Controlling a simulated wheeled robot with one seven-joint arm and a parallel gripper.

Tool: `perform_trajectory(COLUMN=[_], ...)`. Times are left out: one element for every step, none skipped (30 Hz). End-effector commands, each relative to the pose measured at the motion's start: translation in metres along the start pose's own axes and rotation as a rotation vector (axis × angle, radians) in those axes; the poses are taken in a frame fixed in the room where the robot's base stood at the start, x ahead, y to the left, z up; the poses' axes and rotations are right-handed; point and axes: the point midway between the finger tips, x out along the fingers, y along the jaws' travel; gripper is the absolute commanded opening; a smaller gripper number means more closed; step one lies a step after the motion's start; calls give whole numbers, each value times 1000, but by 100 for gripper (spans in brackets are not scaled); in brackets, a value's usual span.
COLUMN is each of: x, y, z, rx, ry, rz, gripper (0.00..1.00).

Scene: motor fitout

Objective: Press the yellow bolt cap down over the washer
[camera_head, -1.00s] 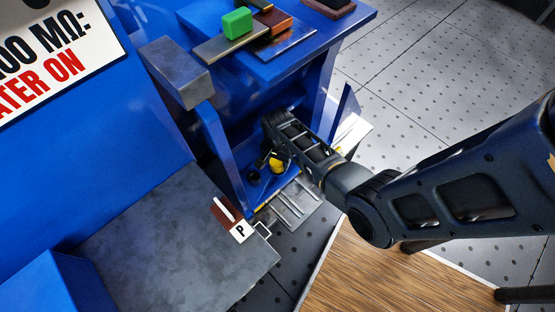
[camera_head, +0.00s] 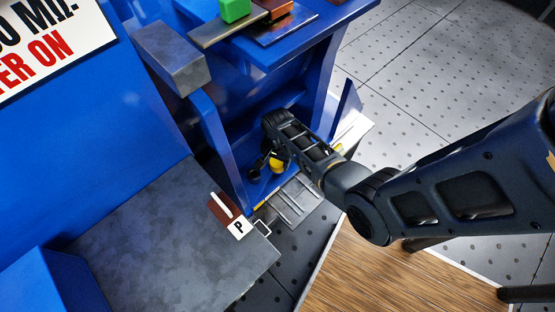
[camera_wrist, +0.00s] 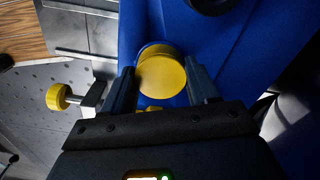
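The yellow bolt cap (camera_wrist: 162,80) is a round yellow disc between the two dark fingers of my gripper (camera_wrist: 161,72) in the wrist view. Both fingertips appear to meet its sides, so my gripper looks shut on it. In the head view the yellow cap (camera_head: 276,165) shows beside my gripper, low inside the blue housing (camera_head: 222,150). The washer is not visible; the cap and fingers may hide it. I cannot tell whether the cap touches what lies under it.
A black round part (camera_wrist: 212,4) lies beyond the cap on the blue surface. A yellow knob (camera_wrist: 56,97) on a metal bracket stands left of my fingers. Blue walls are close around my arm. A green block (camera_head: 235,10) sits on the upper shelf. A grey slab (camera_head: 170,250) stands at left.

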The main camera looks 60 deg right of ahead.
Motion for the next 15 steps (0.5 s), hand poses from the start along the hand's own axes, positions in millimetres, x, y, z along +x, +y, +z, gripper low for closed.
perform_trajectory(x=[-1, -1, -1, -1, -1, -1, -1, -1, -1, -1, -1, -1, -1, 0, -1], y=[0, 0, 0, 0, 0, 0, 0, 0, 0, 0, 0, 0, 0, 0, 0], z=[0, 0, 0, 0, 0, 0, 0, 0, 0, 0, 0, 0, 0, 0, 0], rx=[0, 0, 0, 0, 0, 0, 0, 0, 0, 0, 0, 0, 0, 0, 0], ry=[0, 0, 0, 0, 0, 0, 0, 0, 0, 0, 0, 0, 0, 0, 0], rz=[0, 0, 0, 0, 0, 0, 0, 0, 0, 0, 0, 0, 0, 0, 0], gripper=[64, 67, 70, 73, 76, 80, 83, 86, 88, 88, 88, 88, 88, 88, 88])
